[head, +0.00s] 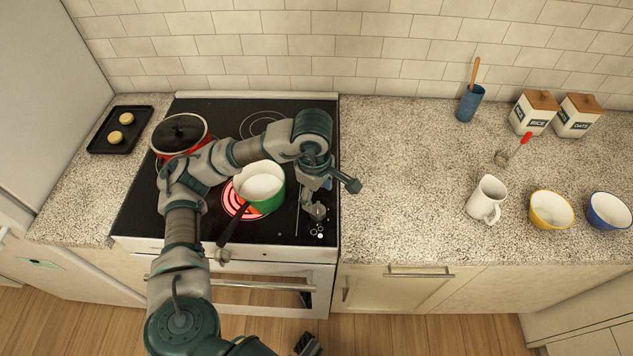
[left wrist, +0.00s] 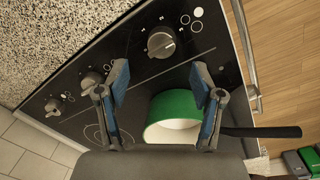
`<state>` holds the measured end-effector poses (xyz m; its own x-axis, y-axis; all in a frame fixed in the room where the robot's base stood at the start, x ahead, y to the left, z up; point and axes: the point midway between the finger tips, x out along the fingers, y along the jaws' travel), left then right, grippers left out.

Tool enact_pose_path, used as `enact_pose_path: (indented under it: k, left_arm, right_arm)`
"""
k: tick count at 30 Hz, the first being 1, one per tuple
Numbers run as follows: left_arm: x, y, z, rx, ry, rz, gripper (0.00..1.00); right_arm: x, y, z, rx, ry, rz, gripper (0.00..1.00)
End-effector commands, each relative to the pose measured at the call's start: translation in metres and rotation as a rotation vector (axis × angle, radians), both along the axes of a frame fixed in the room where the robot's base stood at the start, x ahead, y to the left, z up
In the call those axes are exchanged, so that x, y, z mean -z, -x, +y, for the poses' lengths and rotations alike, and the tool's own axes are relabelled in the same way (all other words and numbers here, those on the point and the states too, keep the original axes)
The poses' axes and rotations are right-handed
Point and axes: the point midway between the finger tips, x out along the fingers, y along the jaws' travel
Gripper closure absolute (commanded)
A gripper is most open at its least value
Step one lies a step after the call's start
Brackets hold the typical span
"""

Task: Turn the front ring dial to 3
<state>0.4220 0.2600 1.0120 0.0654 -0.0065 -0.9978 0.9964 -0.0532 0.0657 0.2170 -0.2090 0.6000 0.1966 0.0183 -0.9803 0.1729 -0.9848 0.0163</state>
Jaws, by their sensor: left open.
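The front ring dial (left wrist: 160,42) is a round grey knob on the black cooktop, nearest the oven front of the dials in the left wrist view. Small marks surround it, too small to read. My left gripper (head: 332,197) is over the right edge of the cooktop in the head view. In the left wrist view its two blue-padded fingers (left wrist: 160,78) are spread apart with nothing held between them. The front dial lies beyond the fingertips and apart from them. In the head view the gripper clutters the dial area, so I cannot tell the dial's setting there.
A green pot (head: 268,203) with a black handle stands on a glowing red ring (head: 233,200) beside the gripper. A red lidded pot (head: 180,134) is at the back left. Two more dials (left wrist: 90,82) line the cooktop edge.

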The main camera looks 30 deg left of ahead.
Motion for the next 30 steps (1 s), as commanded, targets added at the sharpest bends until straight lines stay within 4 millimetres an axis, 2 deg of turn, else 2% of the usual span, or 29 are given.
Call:
enact_pose_path:
  k: [3, 10, 30]
  left_arm:
    - [-0.024, 0.001, 0.001, -0.002, -0.002, -0.005, 0.33]
    - [-0.046, 0.002, 0.002, -0.002, -0.001, -0.001, 0.33]
    - [-0.051, 0.003, 0.002, -0.002, 0.000, -0.001, 0.33]
  right_arm:
    - [0.000, 0.000, 0.000, 0.000, 0.000, 0.000, 0.65]
    - [0.000, 0.000, 0.000, 0.000, 0.001, 0.001, 0.65]
    - [0.002, 0.000, 0.000, 0.000, 0.000, 0.001, 0.65]
